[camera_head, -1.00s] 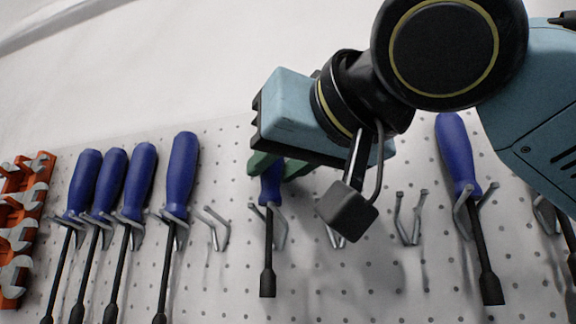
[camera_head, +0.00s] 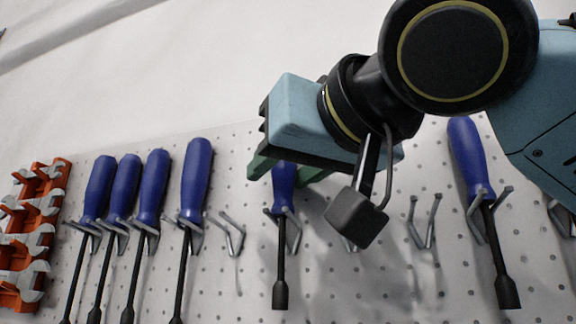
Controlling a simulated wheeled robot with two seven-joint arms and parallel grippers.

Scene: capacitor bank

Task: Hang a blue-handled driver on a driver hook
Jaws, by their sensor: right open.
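A blue-handled driver (camera_head: 283,184) hangs upright on a driver hook (camera_head: 291,235) near the middle of the pegboard, its black shaft pointing down. My right gripper (camera_head: 287,174) is open, with its green fingers on either side of this driver's handle. The gripper body hides the top of the handle. Bare driver hooks show to the left (camera_head: 231,236) and right (camera_head: 425,222) of it, and another is partly hidden behind a dark block on my arm. My left gripper is not in view.
Several more blue-handled drivers (camera_head: 197,168) hang at the left, and one (camera_head: 469,160) hangs at the right. An orange rack (camera_head: 22,240) of wrenches is at the far left edge. The white pegboard (camera_head: 340,290) fills the lower view.

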